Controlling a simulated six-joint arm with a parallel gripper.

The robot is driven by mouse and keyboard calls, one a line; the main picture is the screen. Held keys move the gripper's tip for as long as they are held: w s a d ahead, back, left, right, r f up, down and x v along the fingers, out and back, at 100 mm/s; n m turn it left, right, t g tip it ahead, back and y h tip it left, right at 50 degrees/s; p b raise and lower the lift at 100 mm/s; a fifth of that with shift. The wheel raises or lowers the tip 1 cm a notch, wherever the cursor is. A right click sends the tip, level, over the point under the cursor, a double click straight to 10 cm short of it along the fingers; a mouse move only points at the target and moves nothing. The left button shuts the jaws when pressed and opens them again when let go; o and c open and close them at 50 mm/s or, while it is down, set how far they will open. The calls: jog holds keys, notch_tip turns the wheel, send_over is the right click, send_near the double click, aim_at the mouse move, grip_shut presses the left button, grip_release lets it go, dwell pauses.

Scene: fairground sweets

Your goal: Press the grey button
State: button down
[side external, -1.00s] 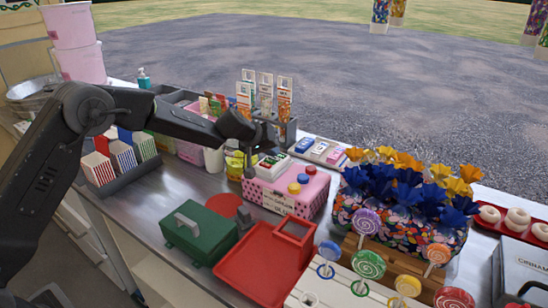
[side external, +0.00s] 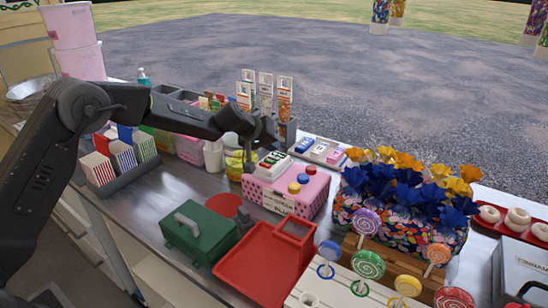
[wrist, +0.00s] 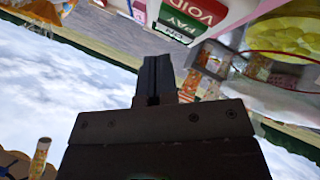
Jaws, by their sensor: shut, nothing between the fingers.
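My gripper (side external: 249,158) is shut and empty, pointing down at the left back end of a pink dotted box (side external: 318,187). A white keypad (side external: 271,163) with red, green and dark keys sits on that box, just right of the fingers. In the wrist view my gripper (wrist: 156,64) points at the keypad (wrist: 206,8), whose red key reads VOID and green key PAY. The box top also carries a blue button (side external: 294,188), a yellow button (side external: 303,178) and a red one (side external: 310,170). I cannot make out a grey button; contact cannot be told.
A green case (side external: 200,236) and a red tray (side external: 250,283) lie in front. Card holders (side external: 265,95) stand close behind my gripper. A flower box (side external: 385,222) and lollipops (side external: 368,264) are to the right. A white cup (side external: 213,156) stands left.

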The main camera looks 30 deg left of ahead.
aim_at(272, 157)
jog(key=shift+r, duration=2.45)
jog(key=s+r+m+g, duration=0.1)
jog(key=s+r+m, duration=0.1)
jog(key=s+r, duration=0.65)
jog(key=s+r+m+g, duration=0.1)
jog(key=s+r, duration=0.2)
jog(key=s, duration=1)
jog(key=s+a+f+m+y, duration=0.1)
jog(key=s+f, duration=0.1)
jog(key=s, duration=1)
jog(key=s+a+f+m+g+y, duration=0.1)
jog(key=s+f, duration=0.2)
jog(key=s, duration=0.9)
jog(key=shift+s+a+y, duration=0.15)
jog(key=shift+a+y, duration=0.25)
